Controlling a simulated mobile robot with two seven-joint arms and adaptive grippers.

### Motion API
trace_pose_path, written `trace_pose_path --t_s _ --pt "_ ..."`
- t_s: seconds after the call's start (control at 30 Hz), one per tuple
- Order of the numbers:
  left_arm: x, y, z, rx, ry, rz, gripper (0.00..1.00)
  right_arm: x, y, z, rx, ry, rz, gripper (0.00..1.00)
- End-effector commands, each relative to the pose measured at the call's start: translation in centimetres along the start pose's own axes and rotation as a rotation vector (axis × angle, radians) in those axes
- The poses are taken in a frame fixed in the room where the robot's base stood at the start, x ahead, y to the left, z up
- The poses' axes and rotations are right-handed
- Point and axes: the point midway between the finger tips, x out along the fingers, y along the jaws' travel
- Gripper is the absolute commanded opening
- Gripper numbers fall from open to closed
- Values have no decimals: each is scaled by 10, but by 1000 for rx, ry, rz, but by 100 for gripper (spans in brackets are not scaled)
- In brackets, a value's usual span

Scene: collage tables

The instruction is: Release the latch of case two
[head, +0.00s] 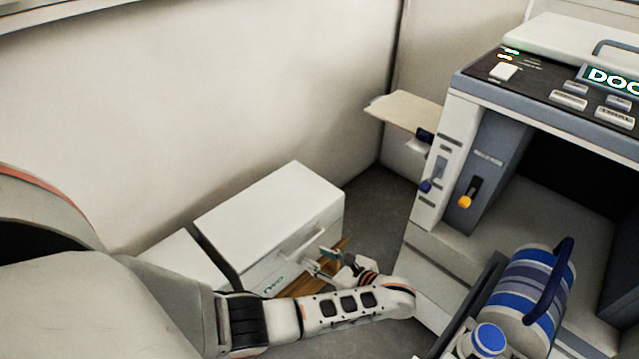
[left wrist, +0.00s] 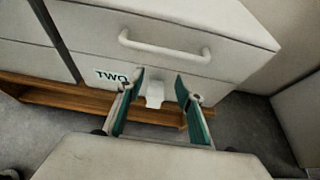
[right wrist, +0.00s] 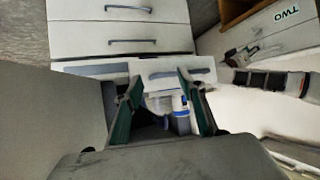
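Case two (head: 270,215) is a white box with a bar handle on its front, standing by the left wall in the head view. Its "TWO" label shows in the left wrist view (left wrist: 110,76). A small white latch tab (left wrist: 155,92) sits below the handle (left wrist: 165,50). My left gripper (head: 330,260) is at the case front; in the left wrist view its green fingers (left wrist: 160,78) are apart, one on each side of the latch. Whether they touch it cannot be told. My right gripper (right wrist: 159,77) is open, away from the case, and does not show in the head view.
A wooden base (left wrist: 60,96) lies under the case. Another white box (head: 180,262) stands beside it at left. A grey-white machine (head: 440,255) with a control panel, yellow-tipped lever (head: 467,198) and blue-striped cylinder (head: 530,290) fills the right. Grey floor (head: 375,215) lies between.

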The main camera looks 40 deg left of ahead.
Motion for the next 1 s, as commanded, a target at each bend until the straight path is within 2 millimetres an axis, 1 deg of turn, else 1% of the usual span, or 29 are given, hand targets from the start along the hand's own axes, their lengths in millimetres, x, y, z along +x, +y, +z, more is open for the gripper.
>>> trace_pose_path --t_s 0.1,0.3,0.87,0.93,0.97,1.0 --pt "-6 0 11 0 3 0 36 0 0 0 0 0 0 40" --pt "-10 1 22 1 0 1 36 0 0 0 0 0 0 40" --pt "-11 0 24 1 0 1 36 0 0 0 -1 -1 0 40" --pt "-12 -1 26 -3 0 -1 36 0 0 -2 -2 3 1 40" --pt "-14 -3 30 -8 -1 -3 36 0 1 -5 -3 8 2 40" --pt "-17 -7 38 -18 -2 -8 36 -1 2 -10 -7 17 4 40"
